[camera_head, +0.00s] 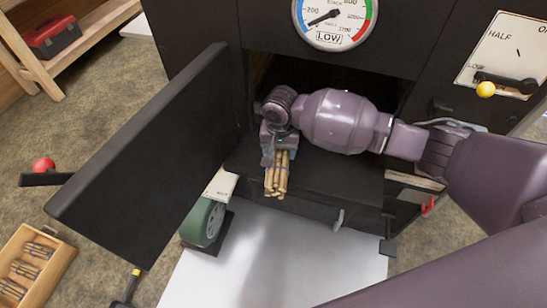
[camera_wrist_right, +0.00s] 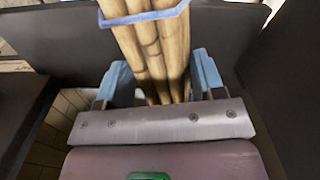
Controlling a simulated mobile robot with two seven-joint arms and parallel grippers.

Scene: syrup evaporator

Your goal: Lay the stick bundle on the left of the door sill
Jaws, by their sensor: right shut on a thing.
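The stick bundle (camera_head: 277,178) is several tan sticks held by a thin blue tie. My right gripper (camera_head: 279,152) is shut on it over the left part of the dark door sill (camera_head: 335,185). The sticks point toward the front edge of the sill; I cannot tell whether they touch it. In the right wrist view the bundle (camera_wrist_right: 150,45) stands out between the two blue fingers of the gripper (camera_wrist_right: 162,80). The black firebox door (camera_head: 140,150) is swung open to the left. My left gripper is not in view.
My right arm reaches across the dark firebox opening, under a gauge (camera_head: 334,16) marked LOW. A wooden crate (camera_head: 62,262) with more bundles stands on the floor at lower left. A yellow-knobbed lever (camera_head: 486,89) is at right.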

